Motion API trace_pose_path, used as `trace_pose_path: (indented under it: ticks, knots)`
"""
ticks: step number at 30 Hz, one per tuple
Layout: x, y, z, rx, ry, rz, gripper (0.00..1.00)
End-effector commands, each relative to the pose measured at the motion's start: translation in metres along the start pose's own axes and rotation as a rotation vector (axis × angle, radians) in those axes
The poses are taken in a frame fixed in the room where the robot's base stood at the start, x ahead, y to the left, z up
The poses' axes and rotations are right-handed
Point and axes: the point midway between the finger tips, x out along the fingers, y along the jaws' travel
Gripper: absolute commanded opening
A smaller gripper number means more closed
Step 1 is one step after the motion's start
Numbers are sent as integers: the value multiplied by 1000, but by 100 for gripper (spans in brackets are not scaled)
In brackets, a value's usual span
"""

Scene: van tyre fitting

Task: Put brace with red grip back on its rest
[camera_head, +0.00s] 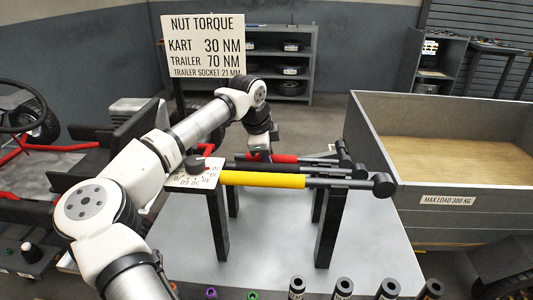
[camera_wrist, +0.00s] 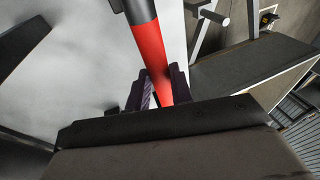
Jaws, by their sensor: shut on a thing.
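The brace with the red grip (camera_head: 284,158) lies roughly level at the far side of a dark rest (camera_head: 323,228). Its bar points right, with a dark head near the other tool heads. My gripper (camera_head: 264,157) reaches down on it from behind the rest. In the wrist view the red grip (camera_wrist: 149,48) runs between the two fingers of my gripper (camera_wrist: 160,88), which are shut on it. A tool with a yellow grip (camera_head: 264,179) and one with a black grip (camera_head: 270,167) lie parallel in front. I cannot tell whether the red-grip brace touches the rest.
Several black sockets (camera_head: 343,288) stand along the front of the grey table (camera_head: 280,262). A grey trailer (camera_head: 445,205) is at the right, a kart (camera_head: 60,150) at the left, a sign (camera_head: 205,45) behind.

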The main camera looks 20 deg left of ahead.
Motion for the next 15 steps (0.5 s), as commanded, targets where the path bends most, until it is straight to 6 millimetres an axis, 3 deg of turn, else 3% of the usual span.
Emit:
trace_pose_path:
  ticks: [1, 15]
  knots:
    - [12, 4, -5, 9, 10, 14, 0]
    - [22, 7, -3, 9, 10, 14, 0]
